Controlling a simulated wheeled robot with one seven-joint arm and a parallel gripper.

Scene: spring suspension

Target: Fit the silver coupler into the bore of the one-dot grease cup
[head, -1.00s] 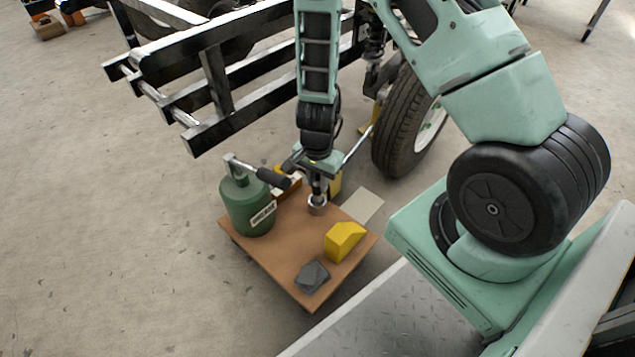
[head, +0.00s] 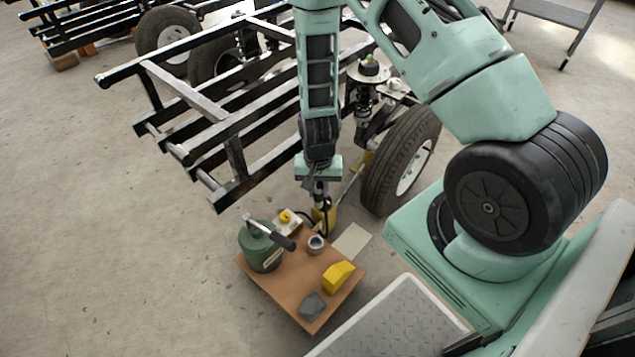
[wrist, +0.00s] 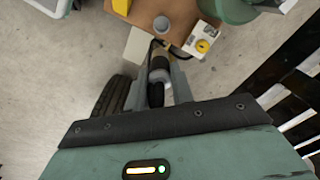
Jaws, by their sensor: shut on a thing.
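A grey, round, open-topped cup (head: 316,243) stands upright on the brown tabletop (head: 285,285). The cup also shows in the wrist view (wrist: 162,24), ahead of the fingers. My gripper is apart from this cup, beyond it in the head view. No dot mark is readable on the cup, so I cannot tell whether it is the one-dot grease cup.
On the tabletop are a green canister (head: 259,250) with a black-gripped handle, a yellow block (head: 338,277), a grey block (head: 312,305) and a white box with a yellow knob (head: 287,222). A tyre (head: 400,165) and black frame (head: 225,150) stand behind.

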